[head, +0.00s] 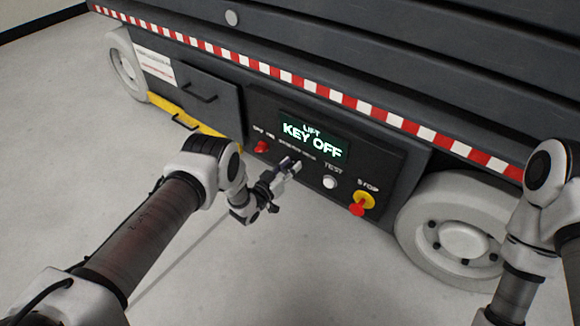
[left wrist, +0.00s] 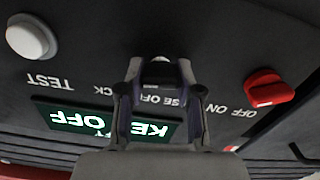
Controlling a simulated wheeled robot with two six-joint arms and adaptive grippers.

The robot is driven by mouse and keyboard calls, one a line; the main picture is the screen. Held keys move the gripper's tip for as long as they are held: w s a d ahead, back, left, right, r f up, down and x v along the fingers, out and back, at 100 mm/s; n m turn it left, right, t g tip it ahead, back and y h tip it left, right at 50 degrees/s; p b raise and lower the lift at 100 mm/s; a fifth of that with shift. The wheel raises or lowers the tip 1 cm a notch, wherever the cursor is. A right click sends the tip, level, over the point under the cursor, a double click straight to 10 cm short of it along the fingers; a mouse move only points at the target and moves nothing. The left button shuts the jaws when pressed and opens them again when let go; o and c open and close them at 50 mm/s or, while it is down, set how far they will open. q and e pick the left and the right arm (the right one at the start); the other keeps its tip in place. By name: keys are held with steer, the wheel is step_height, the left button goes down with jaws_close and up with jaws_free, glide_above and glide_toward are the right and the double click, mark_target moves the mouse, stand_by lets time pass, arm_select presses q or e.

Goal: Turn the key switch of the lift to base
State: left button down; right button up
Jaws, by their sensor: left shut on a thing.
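The lift's control panel (head: 300,110) is a dark box on the side of the lift, and its green-lit display (head: 312,138) reads "LIFT KEY OFF". My left gripper (head: 288,167) is at the panel's lower middle, between the red switch and the white TEST button, and hides most of the key switch. In the left wrist view, which shows the panel upside down, my left gripper (left wrist: 160,66) is shut on the key switch (left wrist: 160,59); only a small pale part of the key shows between the fingertips. My right gripper is out of view; only its arm shows at the right.
A red switch (head: 262,147) is left of the gripper. A white TEST button (head: 329,182) and a red stop knob on yellow (head: 360,205) are to its right. A wheel (head: 460,235) stands further right. The floor (head: 300,275) in front is clear.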

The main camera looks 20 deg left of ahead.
arm_select(q)
steer(key=n, duration=0.6)
steer(key=shift+w+a+f+n+b, duration=0.1)
steer(key=shift+a+n+b, duration=0.05)
steer(key=shift+n+b, duration=0.2)
stand_by(0.4)
steer(key=c, duration=0.8)
jaws_free()
steer(key=shift+o, duration=0.2)
steer(key=v, duration=1.2)
